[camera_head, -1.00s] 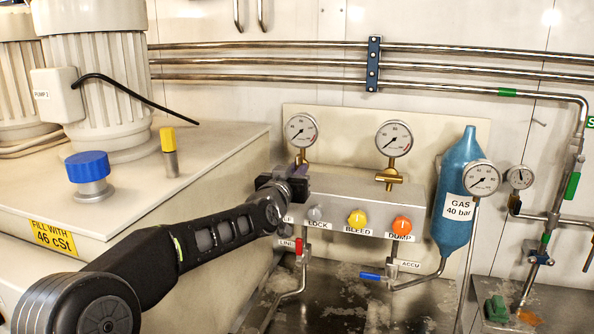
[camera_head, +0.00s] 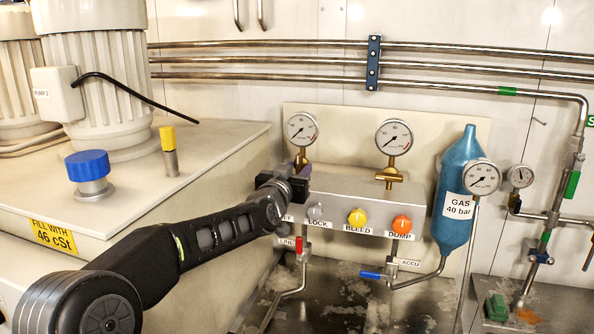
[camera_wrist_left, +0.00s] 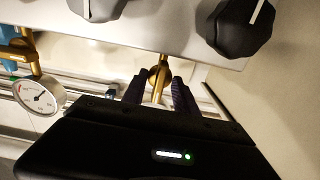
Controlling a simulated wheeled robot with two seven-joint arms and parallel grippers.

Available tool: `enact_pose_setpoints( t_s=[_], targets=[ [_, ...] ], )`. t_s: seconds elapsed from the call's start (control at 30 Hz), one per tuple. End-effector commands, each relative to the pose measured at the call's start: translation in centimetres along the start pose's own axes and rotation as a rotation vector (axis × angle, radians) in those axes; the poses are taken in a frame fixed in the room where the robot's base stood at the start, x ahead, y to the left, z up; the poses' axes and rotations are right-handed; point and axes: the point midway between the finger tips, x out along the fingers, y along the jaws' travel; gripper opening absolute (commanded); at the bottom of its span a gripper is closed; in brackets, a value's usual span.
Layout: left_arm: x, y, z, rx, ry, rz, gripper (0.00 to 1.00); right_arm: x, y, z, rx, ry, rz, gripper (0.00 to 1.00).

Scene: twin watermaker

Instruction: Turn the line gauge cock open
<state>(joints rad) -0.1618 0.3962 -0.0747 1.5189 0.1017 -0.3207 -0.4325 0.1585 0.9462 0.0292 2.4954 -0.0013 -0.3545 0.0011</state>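The left gauge (camera_head: 301,129) stands on a brass stem with a brass cock (camera_head: 301,155) at the back left of the grey valve block. My left gripper (camera_head: 302,165) is at this cock, and its body hides part of the block's left end. In the left wrist view the brass stem (camera_wrist_left: 158,77) shows between the two dark fingers (camera_wrist_left: 159,90). The fingers are apart, one on each side of the stem, with gaps visible. The cock's exact handle position is hard to tell. My right gripper is not in view.
The valve block (camera_head: 345,193) carries a grey, a yellow (camera_head: 357,217) and an orange knob (camera_head: 401,224). A second gauge (camera_head: 394,137) stands to the right. A red lever (camera_head: 302,249) and a blue lever (camera_head: 371,275) sit below. A blue gas bottle (camera_head: 455,190) is further right.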

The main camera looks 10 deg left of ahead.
Motion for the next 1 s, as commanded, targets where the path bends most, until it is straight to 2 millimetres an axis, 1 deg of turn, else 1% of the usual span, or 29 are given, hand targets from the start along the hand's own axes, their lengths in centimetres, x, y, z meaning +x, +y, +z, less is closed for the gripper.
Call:
enact_pose_setpoints(
  t_s=[0.17, 0.27, 0.37, 0.6, 0.7, 0.83, 1.0],
  targets=[
    [-0.1, 0.0, -0.1, -0.001, 0.001, 0.0, 0.35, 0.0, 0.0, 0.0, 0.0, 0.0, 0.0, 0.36],
    [-0.5, 0.0, 0.0, -0.001, 0.001, 0.0, 0.35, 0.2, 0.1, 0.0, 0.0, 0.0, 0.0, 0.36],
    [-1.6, 0.0, 0.1, -0.001, 0.001, 0.0, 0.35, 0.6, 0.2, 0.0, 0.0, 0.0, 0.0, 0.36],
    [-5.5, 0.0, 0.1, -0.001, 0.003, 0.0, 0.35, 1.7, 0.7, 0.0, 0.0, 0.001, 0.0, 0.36],
    [-6.8, 0.0, 0.0, -0.001, 0.003, 0.0, 0.35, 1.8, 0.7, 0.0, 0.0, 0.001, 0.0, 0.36],
    [-7.7, 0.0, 0.0, -0.001, 0.001, 0.0, 0.35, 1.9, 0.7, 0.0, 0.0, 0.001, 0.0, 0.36],
    [-7.8, 0.0, 0.0, 0.0, 0.0, 0.0, 0.35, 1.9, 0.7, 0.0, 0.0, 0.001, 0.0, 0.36]
  ],
)
